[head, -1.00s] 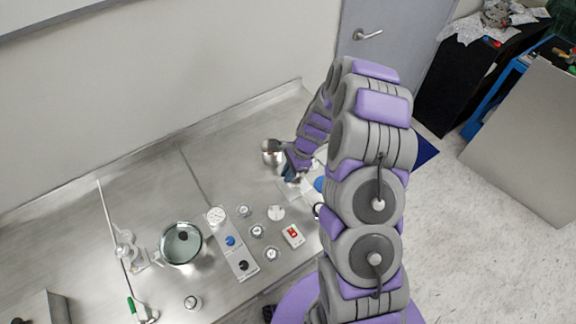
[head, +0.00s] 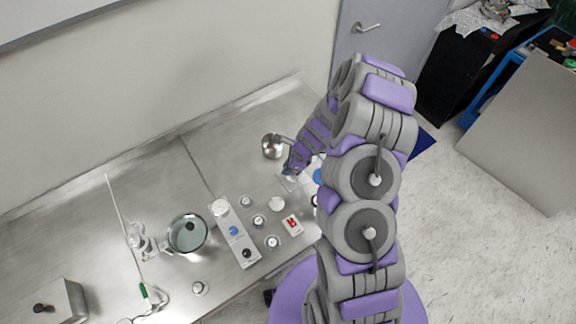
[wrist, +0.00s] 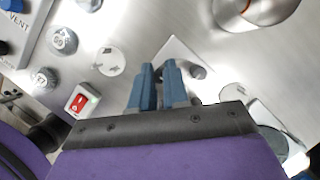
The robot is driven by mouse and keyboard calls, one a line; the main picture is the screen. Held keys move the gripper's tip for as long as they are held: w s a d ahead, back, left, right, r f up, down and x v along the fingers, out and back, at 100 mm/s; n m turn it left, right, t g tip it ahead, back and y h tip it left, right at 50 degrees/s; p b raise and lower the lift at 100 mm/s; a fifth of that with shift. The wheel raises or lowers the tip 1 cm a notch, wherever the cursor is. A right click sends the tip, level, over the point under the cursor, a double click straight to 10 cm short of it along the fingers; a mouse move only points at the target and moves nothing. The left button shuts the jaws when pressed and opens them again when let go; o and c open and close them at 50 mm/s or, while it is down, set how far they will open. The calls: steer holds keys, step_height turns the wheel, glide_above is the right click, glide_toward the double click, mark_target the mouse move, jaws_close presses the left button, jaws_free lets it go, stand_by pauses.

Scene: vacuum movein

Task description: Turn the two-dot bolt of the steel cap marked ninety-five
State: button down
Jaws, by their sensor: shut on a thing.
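My gripper (wrist: 160,66) has two blue fingers close together over a pale plate (wrist: 185,52) on the steel bench. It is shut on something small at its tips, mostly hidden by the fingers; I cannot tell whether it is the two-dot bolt. A dark round bolt-like part (wrist: 197,72) shows just right of the fingers. In the head view my gripper (head: 289,172) is low over the bench beside a steel cup (head: 273,146). I cannot read ninety-five on any cap.
A red switch box (wrist: 82,100) and a flat white disc (wrist: 110,61) lie left of my gripper. A control panel (head: 234,236) with knobs and a glass-topped pot (head: 187,234) stand further left.

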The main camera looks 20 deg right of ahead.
steer(key=c, duration=1.4)
jaws_free()
steer(key=shift+w, duration=0.1)
steer(key=v, duration=1.7)
steer(key=shift+d, duration=0.15)
steer(key=shift+r, duration=0.1)
